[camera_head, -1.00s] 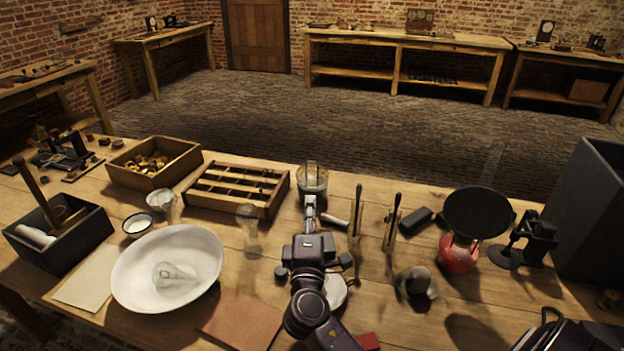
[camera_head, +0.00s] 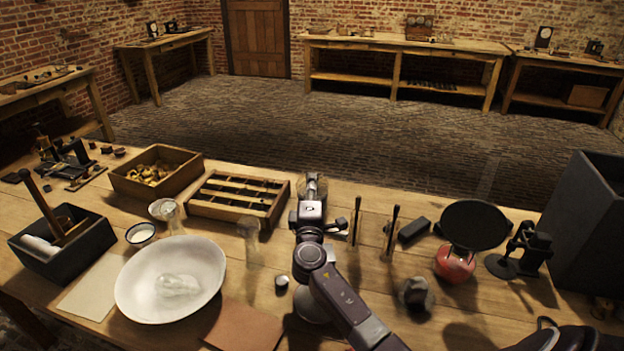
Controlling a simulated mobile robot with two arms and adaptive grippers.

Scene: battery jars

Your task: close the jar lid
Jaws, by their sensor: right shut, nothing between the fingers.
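The glass jar (camera_head: 313,184) stands near the far edge of the workbench, right of the partitioned wooden tray. My right gripper (camera_head: 311,200) reaches away from me towards it and overlaps its lower front in the picture. Its fingers are shut and empty, but their tips are small and partly hidden by the gripper's body. Whether they touch the jar, and how its lid sits, I cannot tell. My left gripper is not in view.
Two glass tubes with dark rods (camera_head: 391,230) stand right of my right arm, near a red-based stand with a black disc (camera_head: 475,222). A partitioned tray (camera_head: 230,212) and a clear glass piece (camera_head: 249,238) are to the left. A white bowl (camera_head: 145,300) lies front left.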

